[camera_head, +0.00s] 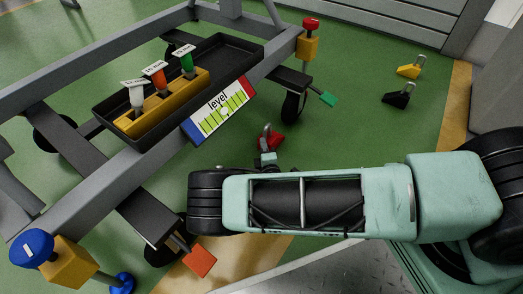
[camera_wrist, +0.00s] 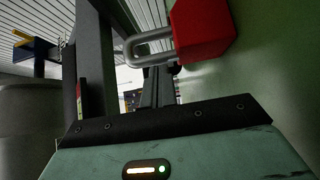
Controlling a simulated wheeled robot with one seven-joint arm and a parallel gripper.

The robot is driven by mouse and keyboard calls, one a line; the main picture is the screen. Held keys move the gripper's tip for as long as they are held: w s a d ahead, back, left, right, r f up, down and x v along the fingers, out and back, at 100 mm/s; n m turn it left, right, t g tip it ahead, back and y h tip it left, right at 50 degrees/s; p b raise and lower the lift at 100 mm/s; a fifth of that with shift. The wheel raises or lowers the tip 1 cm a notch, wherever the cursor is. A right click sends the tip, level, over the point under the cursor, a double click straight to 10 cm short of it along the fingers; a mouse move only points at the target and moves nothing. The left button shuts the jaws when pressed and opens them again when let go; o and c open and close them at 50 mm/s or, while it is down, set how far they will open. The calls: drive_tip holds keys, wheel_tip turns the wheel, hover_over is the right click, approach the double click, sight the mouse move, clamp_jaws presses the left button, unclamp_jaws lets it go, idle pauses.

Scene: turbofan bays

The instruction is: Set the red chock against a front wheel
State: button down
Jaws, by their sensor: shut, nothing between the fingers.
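The red chock (camera_head: 270,142) sits on the green floor just past the end of my arm, with its grey loop handle upward in the head view. In the wrist view the chock (camera_wrist: 203,28) is close at the upper right, its metal loop (camera_wrist: 150,46) reaching left past my fingertips. My gripper (camera_wrist: 157,84) is shut and empty beside the loop; in the head view its end (camera_head: 268,159) is partly hidden by my arm. A black caster wheel (camera_head: 293,107) stands behind the chock, near a green pedal. Another wheel (camera_head: 160,254) by an orange pedal is partly hidden.
A grey stand frame (camera_head: 110,175) fills the left, carrying a black tray (camera_head: 228,48) and a level label (camera_head: 220,108). Yellow (camera_head: 410,69) and black (camera_head: 398,98) chocks lie on the right. Floor between them and the red chock is clear. A grey cabinet stands at far right.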

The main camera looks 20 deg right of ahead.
sight(274, 139)
drive_tip(key=w+d, duration=0.2)
drive_tip(key=d, duration=0.1)
drive_tip(key=w+d, duration=0.2)
drive_tip(key=shift+d, duration=0.25)
drive_tip(key=shift+s, duration=0.1)
